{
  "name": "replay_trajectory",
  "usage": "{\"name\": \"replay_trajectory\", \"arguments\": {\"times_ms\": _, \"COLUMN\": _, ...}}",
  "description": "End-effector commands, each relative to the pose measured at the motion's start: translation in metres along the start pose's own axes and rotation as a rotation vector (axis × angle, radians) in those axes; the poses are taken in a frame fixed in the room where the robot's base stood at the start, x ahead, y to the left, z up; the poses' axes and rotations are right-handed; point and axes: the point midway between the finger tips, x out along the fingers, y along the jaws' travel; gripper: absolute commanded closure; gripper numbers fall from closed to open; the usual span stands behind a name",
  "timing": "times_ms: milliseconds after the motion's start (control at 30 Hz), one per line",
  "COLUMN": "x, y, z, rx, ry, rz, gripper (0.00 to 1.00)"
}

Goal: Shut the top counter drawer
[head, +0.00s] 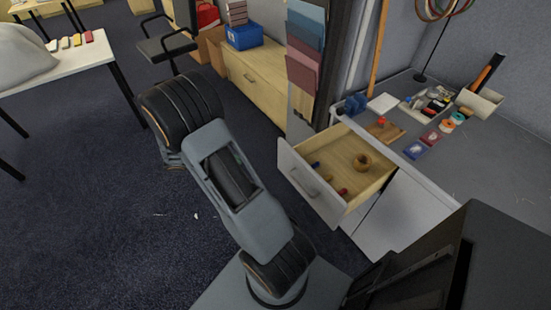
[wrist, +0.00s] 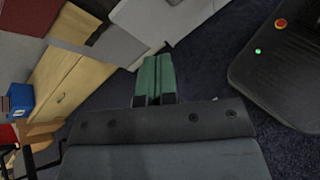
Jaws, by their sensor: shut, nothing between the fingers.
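The top counter drawer (head: 340,168) stands pulled out from the counter in the head view. It has a pale grey front (head: 308,182) with a bar handle (head: 311,181) and a light wood inside. Inside lie a wooden ring-like item (head: 362,162) and a few small coloured items. My gripper (wrist: 156,60) shows in the wrist view with its green fingers together and nothing between them. A pale panel beyond the fingertips may be the counter or drawer; I cannot tell which. In the head view my arm is left of the drawer and the gripper is hidden.
The grey counter top (head: 480,175) holds small boxes, tape rolls and a tray. A closed pale front lies below the drawer. A low wooden cabinet (head: 256,85) with a blue box (head: 243,36) stands behind. The dark carpet (head: 110,220) at left is mostly clear.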

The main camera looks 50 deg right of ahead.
Motion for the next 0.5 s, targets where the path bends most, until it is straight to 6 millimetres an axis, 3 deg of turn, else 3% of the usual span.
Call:
{"name": "replay_trajectory", "arguments": {"times_ms": 33, "x": 0.019, "y": 0.002, "z": -0.021, "rx": -0.065, "ry": -0.076, "rz": 0.038, "gripper": 1.0}}
{"name": "replay_trajectory", "arguments": {"times_ms": 200, "x": 0.058, "y": 0.011, "z": -0.064, "rx": -0.237, "ry": -0.262, "rz": 0.176, "gripper": 1.0}}
{"name": "replay_trajectory", "arguments": {"times_ms": 500, "x": 0.094, "y": 0.01, "z": -0.108, "rx": -0.394, "ry": -0.409, "rz": 0.313, "gripper": 1.0}}
